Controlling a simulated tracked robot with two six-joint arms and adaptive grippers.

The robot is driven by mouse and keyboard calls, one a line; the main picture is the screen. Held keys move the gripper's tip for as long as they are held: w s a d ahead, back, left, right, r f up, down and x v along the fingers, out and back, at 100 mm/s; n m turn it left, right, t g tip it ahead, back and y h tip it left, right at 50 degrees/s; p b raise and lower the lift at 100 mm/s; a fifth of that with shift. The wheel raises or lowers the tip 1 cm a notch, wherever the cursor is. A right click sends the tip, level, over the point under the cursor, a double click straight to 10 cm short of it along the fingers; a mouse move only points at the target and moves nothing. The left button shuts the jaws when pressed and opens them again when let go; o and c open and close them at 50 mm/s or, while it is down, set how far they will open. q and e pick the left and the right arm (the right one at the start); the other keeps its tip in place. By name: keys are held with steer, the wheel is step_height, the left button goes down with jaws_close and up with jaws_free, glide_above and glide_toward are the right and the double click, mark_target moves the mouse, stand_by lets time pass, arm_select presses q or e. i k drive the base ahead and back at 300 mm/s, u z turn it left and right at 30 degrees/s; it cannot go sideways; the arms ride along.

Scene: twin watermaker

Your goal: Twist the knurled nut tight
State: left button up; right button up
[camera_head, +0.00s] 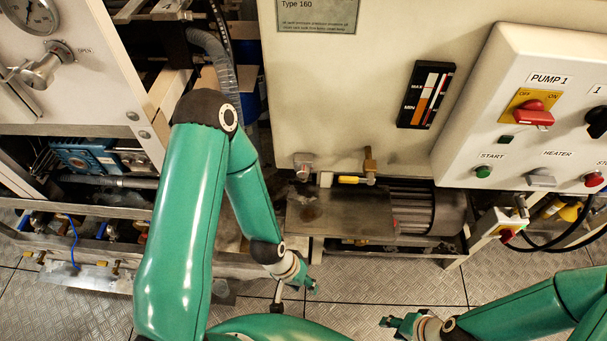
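I cannot pick out the knurled nut for certain. A small round metal fitting (304,166) sits low on the front of the cream tank. To its right is a brass valve (369,164) with a yellow lever (350,180). My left gripper (313,287) hangs over the floor, below and apart from these fittings. My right gripper (387,322) is at the bottom edge, right of the left one, and touches nothing visible. Both grippers are small in view, and their finger gaps are unclear.
The cream tank (340,90) fills the back. A control panel (540,90) with switches juts out at the right. A motor (425,208) lies under the tank. A rack with a gauge (32,15) stands at the left. Metal floor (385,283) is open between the grippers and the machine.

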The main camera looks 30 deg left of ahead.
mark_target(302, 171)
steer(key=z, duration=1.9)
steer(key=i, duration=0.1)
steer(key=u, duration=3.1)
steer(key=k, duration=1.45)
steer(key=z, duration=0.95)
steer(key=i, duration=1)
steer(key=u, duration=0.05)
